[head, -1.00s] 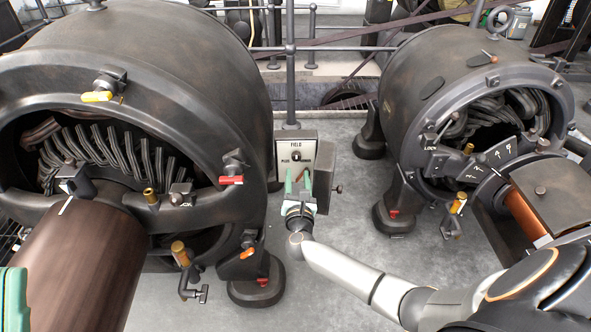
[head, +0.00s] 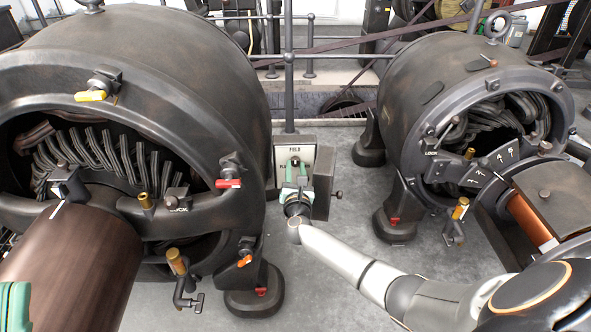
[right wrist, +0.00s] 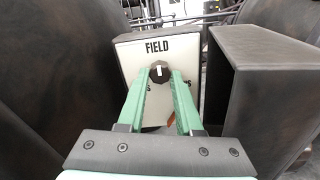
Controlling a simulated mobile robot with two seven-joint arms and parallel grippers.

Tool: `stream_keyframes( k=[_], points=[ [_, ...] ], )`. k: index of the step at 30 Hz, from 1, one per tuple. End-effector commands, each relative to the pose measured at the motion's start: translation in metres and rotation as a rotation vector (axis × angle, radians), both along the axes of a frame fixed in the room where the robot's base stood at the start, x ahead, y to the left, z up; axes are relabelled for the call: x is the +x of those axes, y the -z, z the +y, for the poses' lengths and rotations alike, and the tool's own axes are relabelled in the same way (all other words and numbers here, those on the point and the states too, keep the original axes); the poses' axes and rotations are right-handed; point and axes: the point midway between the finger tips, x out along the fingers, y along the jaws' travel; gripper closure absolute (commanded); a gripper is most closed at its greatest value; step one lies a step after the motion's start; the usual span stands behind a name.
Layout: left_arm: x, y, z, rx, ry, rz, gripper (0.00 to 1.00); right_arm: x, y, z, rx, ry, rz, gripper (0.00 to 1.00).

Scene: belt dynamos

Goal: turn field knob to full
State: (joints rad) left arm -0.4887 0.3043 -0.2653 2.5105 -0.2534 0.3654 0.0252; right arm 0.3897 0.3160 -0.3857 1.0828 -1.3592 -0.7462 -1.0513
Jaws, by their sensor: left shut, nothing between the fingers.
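The FIELD panel (head: 307,156) is a pale plate on a dark box between the two dynamos. Its black round knob (head: 295,162) has a white pointer line, which stands about upright in the right wrist view (right wrist: 160,71). Lettering below the knob is mostly hidden by my fingers. My right gripper (head: 295,175) is open, its green fingertips at the knob's lower left and right edges; it also shows in the right wrist view (right wrist: 163,80). I cannot tell whether they touch it. My left gripper (head: 14,305) is shut and partly visible at the lower left, far from the panel.
A large dynamo (head: 150,60) stands close on the left and a smaller one (head: 410,95) on the right. A dark box (head: 323,183) with a side knob adjoins the panel on its right. Railings (head: 289,90) stand behind. Grey floor (head: 345,230) is clear between the machines.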

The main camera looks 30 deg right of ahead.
Motion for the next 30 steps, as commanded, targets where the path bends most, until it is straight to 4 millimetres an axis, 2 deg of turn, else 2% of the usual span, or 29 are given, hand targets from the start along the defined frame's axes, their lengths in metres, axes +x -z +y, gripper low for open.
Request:
stream_keyframes(
  k=[1, 4, 19, 30],
  points=[
    [0.0001, 0.0001, 0.0, -0.001, 0.001, 0.0, 1.0, -0.0003, 0.0003, 0.0001, 0.0, 0.0, 0.0, 0.9],
    [0.0001, 0.0001, 0.0, -0.001, 0.0, 0.0, 1.0, -0.0003, 0.0004, 0.0002, 0.0, 0.0, 0.0, 1.0],
    [0.0001, 0.0003, 0.0002, 0.0, -0.001, 0.001, 1.0, -0.0005, 0.0008, 0.0005, 0.035, 0.0, -0.021, 1.0],
    [0.0003, 0.0004, 0.0004, 0.0, -0.001, 0.001, 1.0, -0.0006, 0.0011, 0.0008, 0.255, 0.001, -0.155, 1.0]
  ],
)
